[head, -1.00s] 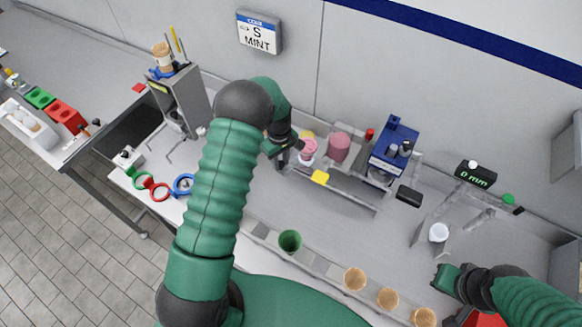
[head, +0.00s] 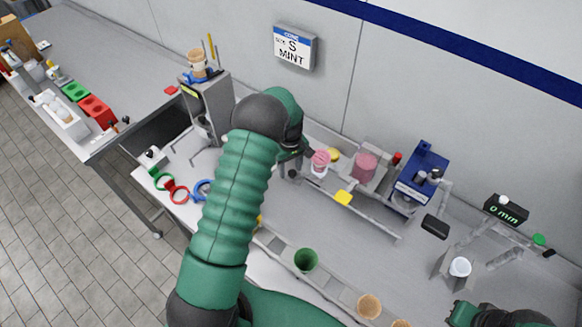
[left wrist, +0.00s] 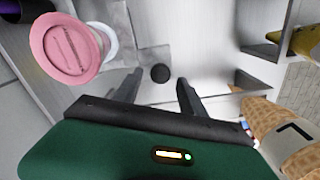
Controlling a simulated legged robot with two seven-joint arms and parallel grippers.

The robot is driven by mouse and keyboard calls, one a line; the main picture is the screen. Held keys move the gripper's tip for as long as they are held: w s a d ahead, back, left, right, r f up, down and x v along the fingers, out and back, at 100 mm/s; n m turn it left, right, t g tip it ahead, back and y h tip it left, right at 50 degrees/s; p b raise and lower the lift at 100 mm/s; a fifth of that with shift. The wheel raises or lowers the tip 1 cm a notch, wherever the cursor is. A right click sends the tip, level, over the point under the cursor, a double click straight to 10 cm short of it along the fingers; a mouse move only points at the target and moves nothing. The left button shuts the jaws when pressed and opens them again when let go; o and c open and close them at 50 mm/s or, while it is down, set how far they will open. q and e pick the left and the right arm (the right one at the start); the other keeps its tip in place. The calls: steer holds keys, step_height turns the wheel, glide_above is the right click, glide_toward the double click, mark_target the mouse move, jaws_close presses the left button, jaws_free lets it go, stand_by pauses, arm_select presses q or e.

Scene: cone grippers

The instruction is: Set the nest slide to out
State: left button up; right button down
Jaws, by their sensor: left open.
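My left gripper (head: 291,160) is over the back counter, beside a pink-topped white cup (head: 320,161) on a grey rail fixture. In the left wrist view the gripper (left wrist: 157,88) is open, and a round black knob (left wrist: 160,73) shows between and just beyond its fingertips. The pink cup (left wrist: 68,48) is to the left there, on a grey slide-like block (left wrist: 118,28). I cannot tell for certain that this block is the nest slide, nor its setting. My right gripper (head: 465,314) is at the bottom edge, partly cut off; its jaws are unclear.
A yellow tag (head: 342,198) sits on the rail in front of the pink cup. A pink canister (head: 365,167) and a blue machine (head: 422,173) stand to the right. A green cup (head: 306,260) is in the front rail. A waffle cone (left wrist: 267,125) shows at the right of the wrist view.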

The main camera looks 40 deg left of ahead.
arm_select(q)
step_height(320, 180, up, 17)
steer(key=b, duration=0.3)
steer(key=shift+f, duration=0.15)
steer(key=s+d+f+m+t+b, duration=0.1)
steer(key=s+d+f+m+b, duration=0.1)
steer(key=s+d+f+m, duration=0.3)
steer(key=s+d+f+m+t+b, duration=0.1)
steer(key=s+d+f+m, duration=0.4)
steer(key=s+d, duration=0.8)
steer(key=d+m+b, duration=0.1)
steer(key=m, duration=0.2)
steer(key=shift+d+m+t+b, duration=0.3)
steer(key=shift+d, duration=0.1)
steer(key=shift+s+d, duration=0.15)
steer(key=shift+d, duration=0.05)
